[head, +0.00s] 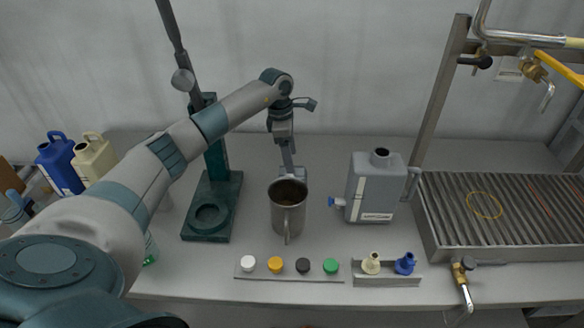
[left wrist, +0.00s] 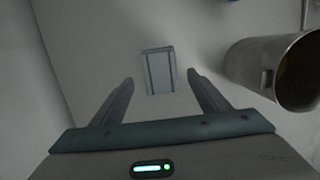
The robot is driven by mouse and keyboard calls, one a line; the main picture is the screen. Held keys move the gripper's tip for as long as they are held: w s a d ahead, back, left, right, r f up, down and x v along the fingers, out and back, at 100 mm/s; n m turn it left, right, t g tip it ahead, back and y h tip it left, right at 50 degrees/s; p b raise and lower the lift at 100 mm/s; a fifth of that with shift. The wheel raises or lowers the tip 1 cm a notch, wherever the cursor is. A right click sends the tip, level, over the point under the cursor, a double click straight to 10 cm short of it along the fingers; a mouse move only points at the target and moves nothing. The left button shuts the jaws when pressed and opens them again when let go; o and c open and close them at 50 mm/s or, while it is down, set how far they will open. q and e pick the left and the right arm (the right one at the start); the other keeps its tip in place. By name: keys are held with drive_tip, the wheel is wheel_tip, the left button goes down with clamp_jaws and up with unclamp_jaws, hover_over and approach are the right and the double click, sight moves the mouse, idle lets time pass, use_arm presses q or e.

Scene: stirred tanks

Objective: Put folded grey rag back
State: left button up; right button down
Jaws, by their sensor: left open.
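The folded grey rag (left wrist: 159,72) lies flat on the bench in the left wrist view, a small pale block with darker stripes along its sides. In the head view it shows in part (head: 299,172) behind the steel jug. My left gripper (left wrist: 160,78) is open and points down at the rag, which appears between its two fingertips. Nothing is held. In the head view the left gripper (head: 287,157) is above the back of the bench, behind the jug; its fingertips are hard to make out. My right gripper is not in view.
The steel jug (head: 288,208) stands just in front of the rag and close to the right finger in the left wrist view (left wrist: 270,75). A green stand (head: 225,190) is left, a grey canister (head: 372,190) right. Colored caps (head: 275,264) line the front edge. A slatted drain tray (head: 510,205) fills the right.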

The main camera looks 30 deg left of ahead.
use_arm(q)
drive_tip(key=shift+s+a+r+b, duration=0.15)
drive_tip(key=shift+r+b, duration=0.15)
drive_tip(key=shift+r, duration=1.05)
